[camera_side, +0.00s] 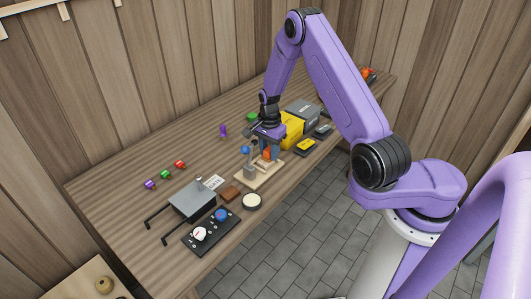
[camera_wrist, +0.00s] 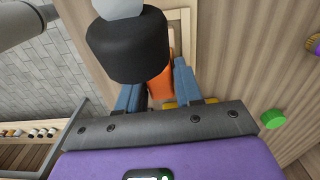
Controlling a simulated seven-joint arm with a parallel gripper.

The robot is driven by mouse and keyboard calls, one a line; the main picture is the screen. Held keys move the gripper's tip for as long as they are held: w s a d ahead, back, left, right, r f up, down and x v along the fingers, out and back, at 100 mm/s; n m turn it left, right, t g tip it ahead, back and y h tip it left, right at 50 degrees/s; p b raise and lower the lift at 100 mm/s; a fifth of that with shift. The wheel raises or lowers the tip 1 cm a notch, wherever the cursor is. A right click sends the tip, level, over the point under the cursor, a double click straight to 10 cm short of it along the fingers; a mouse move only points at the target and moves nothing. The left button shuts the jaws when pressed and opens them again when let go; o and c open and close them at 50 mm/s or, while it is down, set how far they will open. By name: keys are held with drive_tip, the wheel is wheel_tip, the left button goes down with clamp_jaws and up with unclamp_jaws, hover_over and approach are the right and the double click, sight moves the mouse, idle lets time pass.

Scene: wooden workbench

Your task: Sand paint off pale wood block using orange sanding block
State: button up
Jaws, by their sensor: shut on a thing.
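My gripper (camera_side: 267,138) is over the pale wooden piece (camera_side: 246,181) at the middle of the bench. It is shut on the orange sanding block (camera_side: 267,153). In the wrist view the orange block (camera_wrist: 161,82) shows between the two blue fingers, with pale wood (camera_wrist: 181,22) beyond it. The fingers and a black cylinder hide much of the block. I cannot tell whether the block touches the wood, and I cannot make out any paint.
A black cylinder with a pale top (camera_wrist: 128,45) is close to the fingers in the wrist view. Yellow and grey boxes (camera_side: 291,128) stand behind my gripper. A grey box with handles (camera_side: 193,201), a button panel (camera_side: 211,233) and a round tin (camera_side: 251,201) lie in front.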

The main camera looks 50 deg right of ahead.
sight(262, 163)
drive_tip(key=a, duration=0.3)
drive_tip(key=shift+a, duration=0.2)
drive_tip(key=shift+d, duration=1.75)
drive_tip(key=shift+a+r, duration=0.1)
drive_tip(key=shift+r, duration=3.95)
